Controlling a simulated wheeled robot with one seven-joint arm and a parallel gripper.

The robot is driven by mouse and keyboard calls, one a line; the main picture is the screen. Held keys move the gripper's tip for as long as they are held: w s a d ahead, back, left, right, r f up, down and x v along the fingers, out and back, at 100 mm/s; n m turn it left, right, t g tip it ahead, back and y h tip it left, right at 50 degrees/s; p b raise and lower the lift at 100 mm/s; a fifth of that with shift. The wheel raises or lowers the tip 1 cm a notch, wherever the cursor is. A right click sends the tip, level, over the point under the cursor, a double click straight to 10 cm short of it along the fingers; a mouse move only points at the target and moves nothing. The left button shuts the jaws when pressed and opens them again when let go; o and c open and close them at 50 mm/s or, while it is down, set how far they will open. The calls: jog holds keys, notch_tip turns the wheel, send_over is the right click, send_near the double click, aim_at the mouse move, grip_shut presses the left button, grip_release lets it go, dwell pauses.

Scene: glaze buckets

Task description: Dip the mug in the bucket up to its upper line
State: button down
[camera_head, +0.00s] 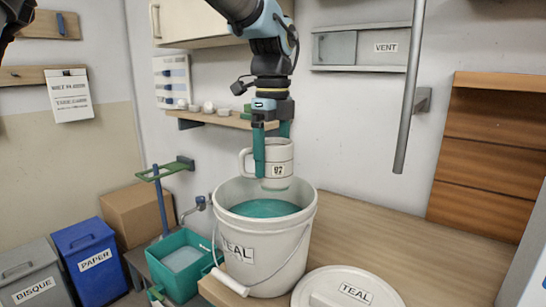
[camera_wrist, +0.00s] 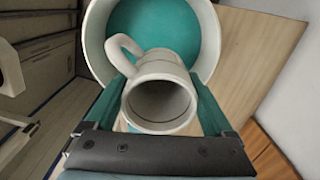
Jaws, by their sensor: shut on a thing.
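A white mug (camera_head: 278,158) with lines around it and a small dark mark hangs upright above the bucket. Its handle is on the left in the head view. My gripper (camera_head: 271,158) is shut on the mug, one finger on each side of its wall. In the wrist view the mug (camera_wrist: 160,100) shows its open, empty mouth between the green fingers. The white bucket (camera_head: 272,255), labelled TEAL, stands on the wooden table and holds teal glaze (camera_head: 265,208). The mug's base is above the glaze, apart from it. The bucket also shows in the wrist view (camera_wrist: 208,45).
A white lid (camera_head: 325,296) labelled TEAL lies at the front right of the bucket. A teal basin (camera_head: 184,259) stands to the left, near blue and grey bins. A grey pole (camera_head: 409,90) hangs at the right. The table right of the bucket is clear.

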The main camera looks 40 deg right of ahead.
jog(key=shift+f+b, duration=1.7)
jog(key=shift+f, duration=1.7)
jog(key=shift+f, duration=0.1)
notch_tip(320, 180, down, 7)
jog(key=b, duration=0.3)
jog(key=shift+f+b, duration=0.2)
jog(key=shift+b, duration=0.15)
jog(key=shift+p, duration=0.35)
dwell(0.3)
notch_tip(320, 180, up, 8)
jog(key=p, duration=0.7)
jog(key=shift+r, duration=0.25)
dwell(1.5)
